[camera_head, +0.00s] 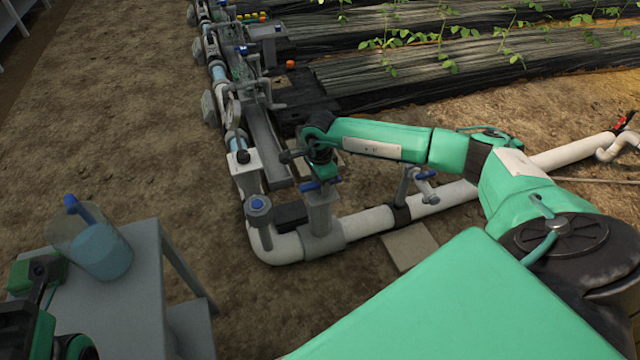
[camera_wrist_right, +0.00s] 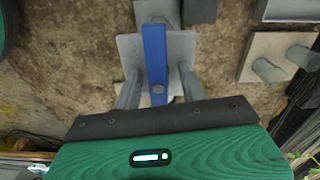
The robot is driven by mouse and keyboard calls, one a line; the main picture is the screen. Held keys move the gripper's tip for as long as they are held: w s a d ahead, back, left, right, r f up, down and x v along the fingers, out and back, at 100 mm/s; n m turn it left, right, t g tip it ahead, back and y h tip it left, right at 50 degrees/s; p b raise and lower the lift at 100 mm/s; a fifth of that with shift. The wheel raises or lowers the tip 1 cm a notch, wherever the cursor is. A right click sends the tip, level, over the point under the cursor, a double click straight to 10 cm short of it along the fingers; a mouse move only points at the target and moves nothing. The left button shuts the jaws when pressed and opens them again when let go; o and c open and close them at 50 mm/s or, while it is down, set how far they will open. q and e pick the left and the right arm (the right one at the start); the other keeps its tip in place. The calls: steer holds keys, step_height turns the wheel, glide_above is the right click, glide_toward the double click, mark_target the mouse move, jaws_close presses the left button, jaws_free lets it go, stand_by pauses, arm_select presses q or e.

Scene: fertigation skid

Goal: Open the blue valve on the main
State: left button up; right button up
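The blue valve handle (camera_head: 320,184) is a flat lever on a grey upright fitting (camera_head: 322,212) on the white main pipe (camera_head: 362,222). My right gripper (camera_head: 318,172) is just above it, pointing down. In the right wrist view the blue lever (camera_wrist_right: 154,55) runs lengthwise between the two grey fingers of my right gripper (camera_wrist_right: 160,84). The fingers stand apart, with gaps on both sides of the lever; I see no clear contact. My left gripper (camera_head: 42,290) is at the lower left by the table, partly cut off; its fingers are unclear.
A grey table (camera_head: 140,290) at the left carries a clear jug (camera_head: 100,250) of blue liquid. A blue-topped fitting (camera_head: 258,204) stands left. A red handle (camera_head: 624,121) is at far right. Bare soil lies around.

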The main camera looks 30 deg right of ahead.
steer(key=shift+s+f, duration=0.3)
steer(key=r+p, duration=0.4)
steer(key=r, duration=0.1)
steer(key=r+p, duration=0.3)
steer(key=r, duration=0.2)
steer(key=shift+w+r+p, duration=0.2)
steer(key=shift+r+p, duration=0.1)
steer(key=shift+p, duration=0.1)
steer(key=shift+f, duration=0.1)
